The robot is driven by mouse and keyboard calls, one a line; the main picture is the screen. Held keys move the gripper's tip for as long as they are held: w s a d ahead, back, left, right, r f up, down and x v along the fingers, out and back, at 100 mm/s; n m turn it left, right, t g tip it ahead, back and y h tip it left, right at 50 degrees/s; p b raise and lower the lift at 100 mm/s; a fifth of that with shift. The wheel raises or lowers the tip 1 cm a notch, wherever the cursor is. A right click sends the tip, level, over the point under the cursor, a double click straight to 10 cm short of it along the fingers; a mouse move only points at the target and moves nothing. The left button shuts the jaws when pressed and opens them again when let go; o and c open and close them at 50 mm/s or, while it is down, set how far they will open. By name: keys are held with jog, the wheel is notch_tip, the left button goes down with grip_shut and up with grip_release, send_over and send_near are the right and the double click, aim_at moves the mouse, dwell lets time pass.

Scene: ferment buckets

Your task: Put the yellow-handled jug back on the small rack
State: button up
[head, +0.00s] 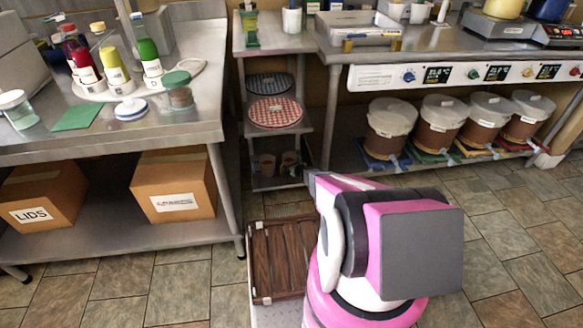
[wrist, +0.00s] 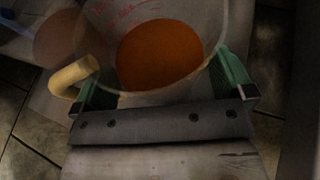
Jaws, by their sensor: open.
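The yellow-handled jug (wrist: 160,50) fills the upper middle of the wrist view. It is clear, with red markings on its wall and orange content inside. Its yellow handle (wrist: 72,76) sticks out to the left. My gripper (wrist: 165,82) is open, with one green finger on each side of the jug's near part; whether they touch it I cannot tell. In the head view the small rack (head: 262,183) stands between the benches.
A dim rounded vessel (wrist: 62,38) is at the wrist view's upper left. Checked round lids (head: 275,112) lie on the rack's upper shelves. A brown slatted crate (head: 278,258) is beside my arm. Several lidded buckets (head: 390,120) stand on the right bench's low shelf.

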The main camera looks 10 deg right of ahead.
jog(key=r+v, duration=0.1)
jog(key=v, duration=1.1)
jog(key=s+a+r+n+g+y, duration=0.1)
jog(key=s+a+r+n+g, duration=0.3)
jog(key=s+a+r+n, duration=0.45)
jog(key=s+a+r+n+g+y, duration=0.25)
jog(key=s+r+n+g, duration=0.25)
jog(key=r+n, duration=0.7)
jog(key=s+d+r+n+g+h, duration=0.1)
jog(key=s+d+r+n+h, duration=0.2)
jog(key=s+r+n+h, duration=0.1)
jog(key=s+d+r+n+g+h, duration=0.2)
jog(key=s+r+n+h, duration=0.3)
jog(key=s+r+n, duration=0.2)
jog(key=shift+s+d+r+g, duration=0.2)
jog(key=shift+s+d+g, duration=0.15)
jog(key=shift+s, duration=0.85)
